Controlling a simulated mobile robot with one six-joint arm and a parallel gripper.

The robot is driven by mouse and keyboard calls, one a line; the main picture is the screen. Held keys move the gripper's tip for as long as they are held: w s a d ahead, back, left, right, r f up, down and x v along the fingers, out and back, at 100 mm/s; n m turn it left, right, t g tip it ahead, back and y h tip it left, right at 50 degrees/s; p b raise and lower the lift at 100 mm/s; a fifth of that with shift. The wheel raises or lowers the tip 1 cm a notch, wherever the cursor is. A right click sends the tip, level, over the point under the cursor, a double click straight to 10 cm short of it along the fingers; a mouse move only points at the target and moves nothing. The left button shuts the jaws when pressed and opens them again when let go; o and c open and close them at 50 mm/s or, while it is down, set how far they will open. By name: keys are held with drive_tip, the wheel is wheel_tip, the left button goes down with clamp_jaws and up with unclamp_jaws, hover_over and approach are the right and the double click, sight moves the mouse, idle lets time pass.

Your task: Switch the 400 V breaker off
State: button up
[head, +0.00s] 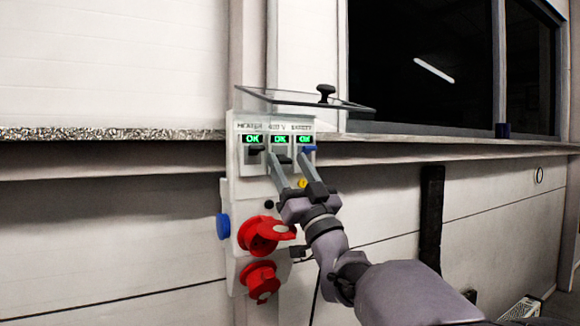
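The 400 V breaker (281,142) is the middle of three switches on a grey wall panel in the head view. Its display reads a green "OK". Its dark lever (283,160) sits lower in the picture than the levers on either side. My gripper (287,155) reaches up from the lower right, its two fingers apart. One fingertip is left of the middle lever and the other right of it, near the right-hand switch. I cannot tell whether either finger touches a lever.
The heater breaker (253,142) is left, and a blue-levered switch (307,149) is right; both read "OK". A clear lid (350,105) with a black knob (325,92) stands raised above. Red sockets (262,236) and a blue knob (223,226) are lower down.

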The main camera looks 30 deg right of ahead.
drive_tip(key=shift+s, duration=0.1)
drive_tip(key=s+p, duration=0.1)
drive_tip(key=s, duration=1.1)
drive_tip(key=shift+s+d+f, duration=0.2)
drive_tip(key=shift+s+f, duration=0.2)
drive_tip(key=shift+f, duration=0.05)
